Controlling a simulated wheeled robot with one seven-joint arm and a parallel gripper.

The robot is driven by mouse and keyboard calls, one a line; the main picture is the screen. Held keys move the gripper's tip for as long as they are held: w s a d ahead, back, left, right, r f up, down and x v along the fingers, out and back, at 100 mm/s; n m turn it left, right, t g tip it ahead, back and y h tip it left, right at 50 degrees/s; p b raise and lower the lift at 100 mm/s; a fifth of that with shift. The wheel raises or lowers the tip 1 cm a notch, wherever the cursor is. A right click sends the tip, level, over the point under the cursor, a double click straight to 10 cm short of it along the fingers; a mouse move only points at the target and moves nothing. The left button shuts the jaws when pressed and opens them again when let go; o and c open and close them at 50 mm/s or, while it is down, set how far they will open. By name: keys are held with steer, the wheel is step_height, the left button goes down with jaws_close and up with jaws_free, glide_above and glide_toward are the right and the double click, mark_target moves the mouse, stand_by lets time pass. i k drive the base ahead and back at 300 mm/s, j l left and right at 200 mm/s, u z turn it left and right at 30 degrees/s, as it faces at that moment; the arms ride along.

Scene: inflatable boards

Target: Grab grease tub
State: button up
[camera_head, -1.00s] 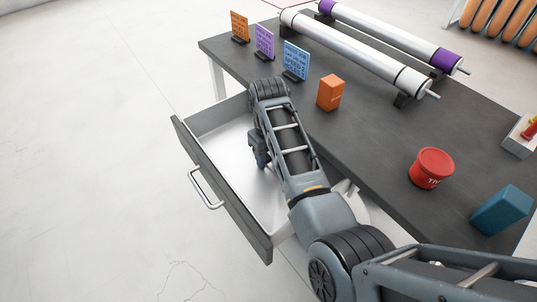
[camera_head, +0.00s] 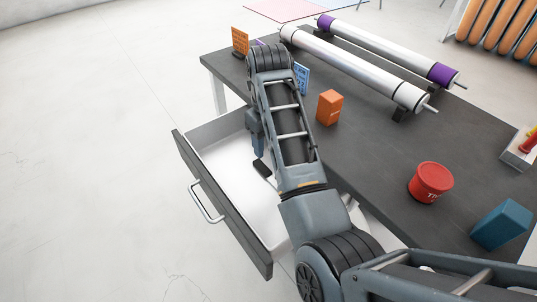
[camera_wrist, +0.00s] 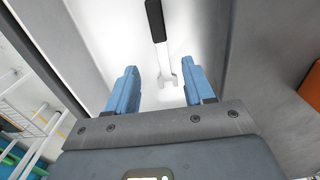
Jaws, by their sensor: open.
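A red round tub (camera_head: 432,183) with a lid and partly readable white lettering stands upright on the dark tabletop, right of my arm. It is the only tub in view; the lettering is too small to read as grease. My gripper (camera_head: 258,147) is over the open drawer, well left of the tub and apart from it. In the wrist view my gripper's two blue fingers (camera_wrist: 158,90) are spread, with nothing clasped. The tub is not in the wrist view.
The pulled-out drawer (camera_head: 224,195) juts from the table's left side. On the tabletop (camera_head: 375,145) are an orange box (camera_head: 329,107), a teal box (camera_head: 502,224), small sign cards (camera_head: 240,41) and two long rollers (camera_head: 350,65). Bare tabletop surrounds the tub.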

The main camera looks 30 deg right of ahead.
mark_target(431, 180)
steer(key=k, duration=1)
